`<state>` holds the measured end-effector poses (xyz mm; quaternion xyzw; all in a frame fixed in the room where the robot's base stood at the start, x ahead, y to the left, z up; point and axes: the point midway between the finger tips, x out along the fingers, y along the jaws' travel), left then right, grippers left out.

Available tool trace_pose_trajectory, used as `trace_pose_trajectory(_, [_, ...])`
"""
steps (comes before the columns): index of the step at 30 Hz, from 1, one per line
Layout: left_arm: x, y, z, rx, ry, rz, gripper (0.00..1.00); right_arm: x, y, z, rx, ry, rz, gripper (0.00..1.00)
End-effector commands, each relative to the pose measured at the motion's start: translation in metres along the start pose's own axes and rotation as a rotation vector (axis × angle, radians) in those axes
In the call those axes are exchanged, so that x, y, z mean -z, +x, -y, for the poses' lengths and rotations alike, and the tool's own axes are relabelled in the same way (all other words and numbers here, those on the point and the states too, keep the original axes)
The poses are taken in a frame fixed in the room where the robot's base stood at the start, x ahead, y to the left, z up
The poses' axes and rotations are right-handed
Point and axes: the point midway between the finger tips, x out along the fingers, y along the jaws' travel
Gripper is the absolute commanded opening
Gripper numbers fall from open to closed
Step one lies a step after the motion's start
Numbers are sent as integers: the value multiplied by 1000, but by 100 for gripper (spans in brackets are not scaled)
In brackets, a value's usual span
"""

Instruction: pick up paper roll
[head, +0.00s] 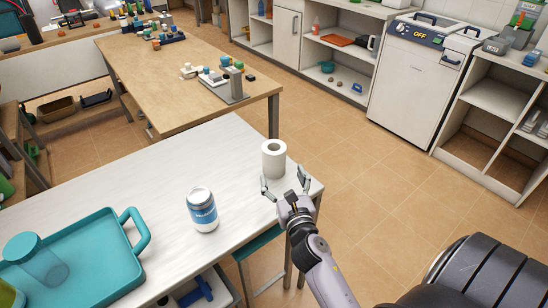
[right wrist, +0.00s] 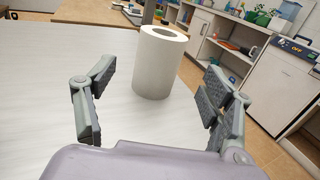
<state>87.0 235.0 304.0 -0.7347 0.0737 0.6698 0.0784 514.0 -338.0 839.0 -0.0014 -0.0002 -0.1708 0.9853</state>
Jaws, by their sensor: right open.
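The white paper roll (head: 273,160) stands upright on the white table (head: 160,180), near its far right corner in the head view. My right gripper (head: 284,186) is open and empty, just in front of the roll. In the right wrist view the roll (right wrist: 158,62) stands ahead of the open fingers (right wrist: 158,105), roughly midway between them but beyond their tips. The fingers do not touch it. My left gripper is not in the head view.
A white and blue can (head: 202,210) stands left of the gripper. A teal tray (head: 88,262) with a clear teal-lidded container (head: 38,258) lies at the left. A wooden table (head: 180,75) with small blocks stands behind. Floor is free to the right.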

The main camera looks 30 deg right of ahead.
Motion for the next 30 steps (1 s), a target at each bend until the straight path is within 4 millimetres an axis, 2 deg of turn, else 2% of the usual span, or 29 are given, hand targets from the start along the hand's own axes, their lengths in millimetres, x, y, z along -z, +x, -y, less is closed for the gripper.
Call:
trace_pose_trajectory(1, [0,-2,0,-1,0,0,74,-2,12,0,0,1,3,75])
trace_pose_trajectory(6, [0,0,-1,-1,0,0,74,0,42,0,1,1,1,75])
trace_pose_trajectory(14, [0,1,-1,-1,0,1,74,0,62,1,1,2,0,75])
trace_pose_trajectory(21, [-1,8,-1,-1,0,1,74,1,97,2,1,3,1,75])
trace_pose_trajectory(25, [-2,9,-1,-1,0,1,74,0,107,2,1,3,-1,75])
trace_pose_trajectory(30, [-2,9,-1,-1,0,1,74,0,108,2,1,2,-2,75])
